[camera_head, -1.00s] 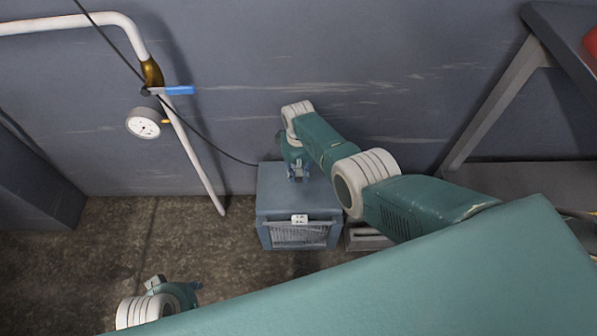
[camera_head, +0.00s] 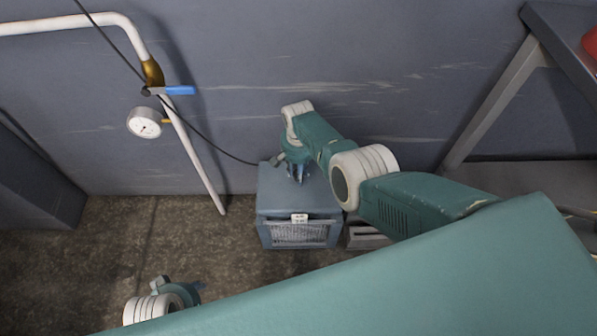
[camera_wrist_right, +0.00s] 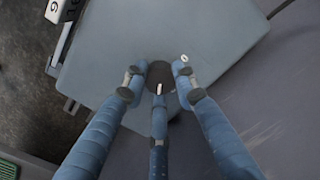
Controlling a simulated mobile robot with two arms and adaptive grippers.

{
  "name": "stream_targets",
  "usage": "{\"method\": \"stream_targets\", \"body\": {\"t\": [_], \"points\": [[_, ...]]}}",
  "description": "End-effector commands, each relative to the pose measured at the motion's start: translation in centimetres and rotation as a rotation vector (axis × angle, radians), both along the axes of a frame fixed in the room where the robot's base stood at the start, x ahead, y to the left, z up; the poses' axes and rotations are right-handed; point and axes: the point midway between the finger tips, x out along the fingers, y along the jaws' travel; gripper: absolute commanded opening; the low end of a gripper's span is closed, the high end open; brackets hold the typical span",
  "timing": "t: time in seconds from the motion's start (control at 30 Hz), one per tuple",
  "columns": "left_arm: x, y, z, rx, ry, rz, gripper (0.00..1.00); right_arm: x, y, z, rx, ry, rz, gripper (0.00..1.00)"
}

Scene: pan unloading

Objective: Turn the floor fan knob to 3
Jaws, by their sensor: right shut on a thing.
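The floor fan (camera_head: 283,203) is a blue-grey box with a front grille, standing on the floor against the wall. My right gripper (camera_head: 298,178) reaches down to its top. In the right wrist view the dark round knob (camera_wrist_right: 160,72) sits on the fan's top with a white pointer mark. My right gripper (camera_wrist_right: 161,82) is shut on the knob, its fingers around it. The numbers around the knob cannot be read. A white label (camera_head: 299,218) is on the fan's front edge. My left gripper (camera_head: 178,287) hangs low at the lower left; its fingertips are too small to judge.
A white pipe with a gauge (camera_head: 144,122) and a blue valve handle (camera_head: 180,90) runs down the wall at the left. A black cable slants down to the fan. A grey bench (camera_head: 500,100) stands at the right. The floor left of the fan is clear.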

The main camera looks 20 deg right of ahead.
Motion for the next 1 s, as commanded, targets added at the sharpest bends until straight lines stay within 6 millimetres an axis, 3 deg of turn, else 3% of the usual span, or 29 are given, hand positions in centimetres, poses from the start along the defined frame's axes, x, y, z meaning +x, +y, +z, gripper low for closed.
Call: {"method": "stream_targets", "body": {"t": [0.4,0.9,0.93,1.0], "points": [[-0.03,-0.01,-0.11,0.000,0.002,0.000,0.40,-0.09,0.07,-0.06,0.000,0.002,-0.166,0.01],[-0.04,0.02,-0.11,0.000,0.003,0.001,0.40,-0.07,0.09,-0.05,0.001,0.002,-0.183,0.01],[-0.04,0.03,-0.11,0.000,0.003,0.001,0.40,-0.07,0.09,-0.05,0.001,0.002,-0.183,0.31],[-0.04,0.03,-0.11,0.000,0.003,0.001,0.40,-0.06,0.10,-0.04,0.001,0.002,-0.183,0.45]]}}
